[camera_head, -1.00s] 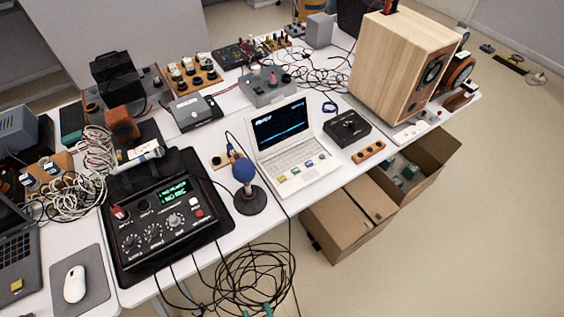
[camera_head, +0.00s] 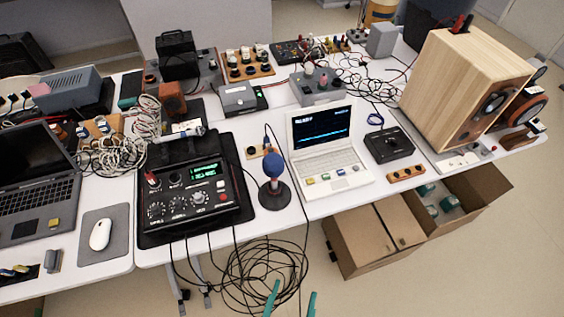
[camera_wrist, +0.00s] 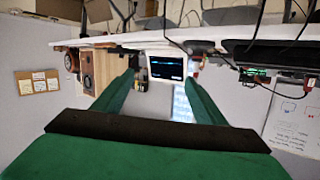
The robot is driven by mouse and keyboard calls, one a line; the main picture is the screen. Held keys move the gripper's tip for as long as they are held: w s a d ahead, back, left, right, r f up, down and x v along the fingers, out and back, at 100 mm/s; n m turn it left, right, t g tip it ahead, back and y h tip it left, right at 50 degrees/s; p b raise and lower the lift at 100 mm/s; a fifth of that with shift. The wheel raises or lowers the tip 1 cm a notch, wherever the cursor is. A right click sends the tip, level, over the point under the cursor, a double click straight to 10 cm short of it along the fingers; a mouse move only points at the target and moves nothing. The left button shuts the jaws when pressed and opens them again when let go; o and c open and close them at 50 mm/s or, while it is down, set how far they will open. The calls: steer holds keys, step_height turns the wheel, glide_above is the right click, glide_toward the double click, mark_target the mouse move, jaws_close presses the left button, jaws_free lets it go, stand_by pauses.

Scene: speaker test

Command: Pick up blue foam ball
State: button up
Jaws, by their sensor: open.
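The blue foam ball (camera_head: 273,164) sits on top of a short stand with a round dark base (camera_head: 273,196). The stand is on the white table between the black control box and the white laptop. My gripper (camera_head: 291,300) shows at the bottom edge of the head view as two green fingertips, apart and with nothing between them. It is well below the ball in the picture, in front of the table. In the wrist view my gripper (camera_wrist: 160,80) is open and empty, facing the table edge and the laptop. I cannot make out the ball there.
The black control box (camera_head: 196,201) stands left of the ball and the white laptop (camera_head: 325,150) right of it. A loop of black cables (camera_head: 262,275) hangs in front of the table. Cardboard boxes (camera_head: 375,240) stand on the floor to the right.

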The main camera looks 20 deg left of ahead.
steer(key=w+a+r+n+y, duration=0.1)
steer(key=w+a+r+y, duration=0.15)
steer(key=w+a, duration=0.75)
steer(key=w+a+r+y, duration=0.1)
steer(key=w+a+y, duration=0.3)
steer(key=w+a, duration=0.55)
steer(key=w+a+r+n+g+y, duration=0.4)
steer(key=w+a+r+n+g, duration=0.1)
steer(key=a+r+n, duration=0.25)
steer(key=w+a+r+n+g+y, duration=0.45)
steer(key=a+r+n, duration=0.2)
steer(key=a, duration=0.25)
step_height(320, 180, up, 2)
steer(key=n+g+h, duration=0.6)
steer(key=n+h, duration=0.5)
steer(key=h, duration=0.4)
glide_above(274, 158)
steer(key=a, duration=0.1)
steer(key=shift+s+r, duration=0.1)
steer(key=shift+d, duration=0.25)
steer(key=f, duration=0.5)
steer(key=shift+w+f, duration=0.2)
steer(key=shift+f, duration=0.4)
steer(key=f, duration=0.4)
steer(key=shift+s+d+f, duration=0.15)
steer(key=shift+d+f, duration=0.05)
steer(key=shift+d, duration=0.1)
steer(key=shift+a, duration=0.1)
